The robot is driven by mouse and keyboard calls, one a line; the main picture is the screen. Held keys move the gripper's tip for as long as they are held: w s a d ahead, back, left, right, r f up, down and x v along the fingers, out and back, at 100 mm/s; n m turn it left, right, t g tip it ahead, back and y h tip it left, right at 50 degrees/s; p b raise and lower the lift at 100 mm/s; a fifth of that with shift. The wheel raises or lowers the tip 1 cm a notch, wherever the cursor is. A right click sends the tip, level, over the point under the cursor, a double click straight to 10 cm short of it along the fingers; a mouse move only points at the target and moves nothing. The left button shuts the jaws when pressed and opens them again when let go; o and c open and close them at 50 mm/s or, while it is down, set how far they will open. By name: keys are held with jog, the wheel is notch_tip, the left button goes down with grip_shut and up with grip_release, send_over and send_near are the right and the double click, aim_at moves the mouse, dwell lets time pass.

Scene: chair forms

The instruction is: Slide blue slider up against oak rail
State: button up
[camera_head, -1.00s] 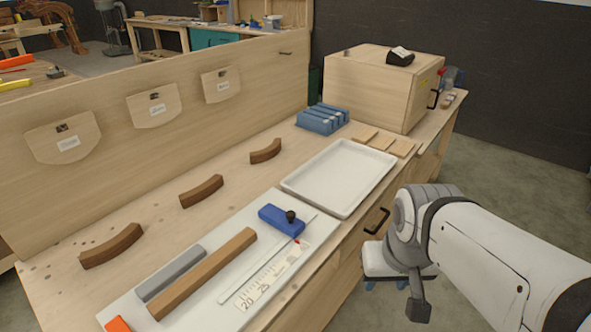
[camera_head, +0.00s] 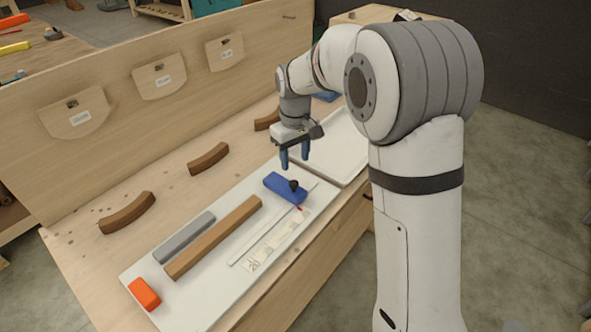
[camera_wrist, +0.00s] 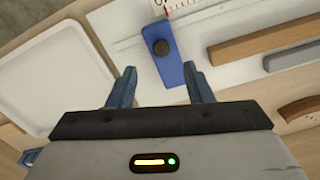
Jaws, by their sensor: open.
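The blue slider (camera_head: 285,188) with a dark round knob sits on the white board, at the right end of the thin slot. The oak rail (camera_head: 214,237) is a long brown bar on the same board, to the left of the slider with a gap of bare board between them. My gripper (camera_head: 294,158) is open and empty, above and just behind the slider in the head view. In the wrist view the slider (camera_wrist: 166,55) lies ahead of and partly between my fingers (camera_wrist: 160,88), and the rail (camera_wrist: 260,45) is to its right.
A grey bar (camera_head: 184,238) lies beside the rail, and an orange block (camera_head: 144,294) sits at the board's near left corner. A white tray (camera_wrist: 45,80) adjoins the slider end. Curved brown pieces (camera_head: 208,158) lie behind, before an upright wooden panel.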

aim_at(294, 183)
jog(key=shift+w+a+f, duration=0.15)
jog(key=shift+a+f, duration=0.05)
jog(key=shift+f, duration=0.15)
notch_tip(294, 183, down, 7)
jog(key=shift+f+p, duration=0.2)
jog(key=shift+p, duration=0.4)
jog(key=shift+c, duration=0.6)
grip_shut()
